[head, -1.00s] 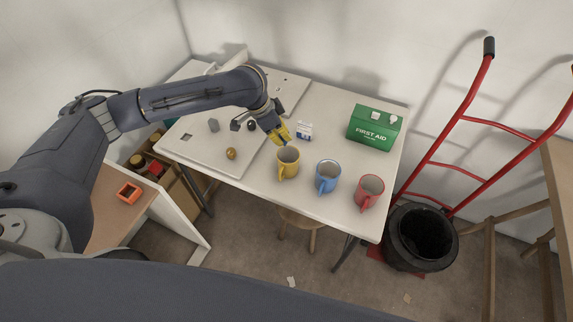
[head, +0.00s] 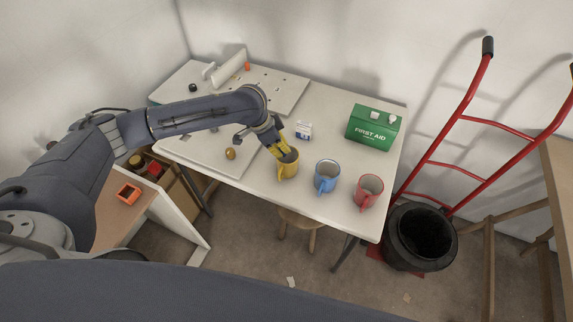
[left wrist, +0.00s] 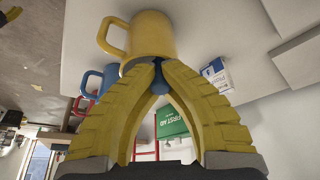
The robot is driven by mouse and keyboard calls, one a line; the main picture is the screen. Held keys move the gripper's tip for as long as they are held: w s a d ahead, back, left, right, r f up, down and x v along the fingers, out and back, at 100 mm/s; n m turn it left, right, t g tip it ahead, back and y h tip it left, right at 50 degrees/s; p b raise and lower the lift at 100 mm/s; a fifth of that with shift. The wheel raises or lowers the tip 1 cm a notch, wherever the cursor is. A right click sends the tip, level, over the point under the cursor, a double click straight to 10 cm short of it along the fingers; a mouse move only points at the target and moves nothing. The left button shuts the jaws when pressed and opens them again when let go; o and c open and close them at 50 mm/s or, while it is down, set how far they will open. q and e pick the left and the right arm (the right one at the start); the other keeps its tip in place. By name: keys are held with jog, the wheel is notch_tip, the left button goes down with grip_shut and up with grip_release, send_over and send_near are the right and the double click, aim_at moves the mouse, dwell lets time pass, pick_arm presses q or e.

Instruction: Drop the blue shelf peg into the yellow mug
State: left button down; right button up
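The yellow mug (head: 287,169) stands upright near the table's front edge, left of a blue mug and a red mug. My left gripper (head: 282,152) is just above and behind the yellow mug's rim. In the left wrist view the yellow fingers (left wrist: 158,66) close together at the tips around the blue shelf peg (left wrist: 159,82), whose rounded blue part shows between them. The yellow mug (left wrist: 152,36) lies just beyond the fingertips there. The peg is hidden in the head view. My right gripper is not in view.
The blue mug (head: 327,176) and red mug (head: 368,191) stand to the right. A green first aid box (head: 373,128) and a small white carton (head: 304,130) are behind. Boards with holes (head: 275,90) and a brass-coloured knob (head: 231,154) are at left.

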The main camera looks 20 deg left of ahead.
pick_arm(q)
jog(key=c, duration=1.5)
grip_release()
jog(key=v, duration=1.2)
jog(key=shift+f, duration=0.1)
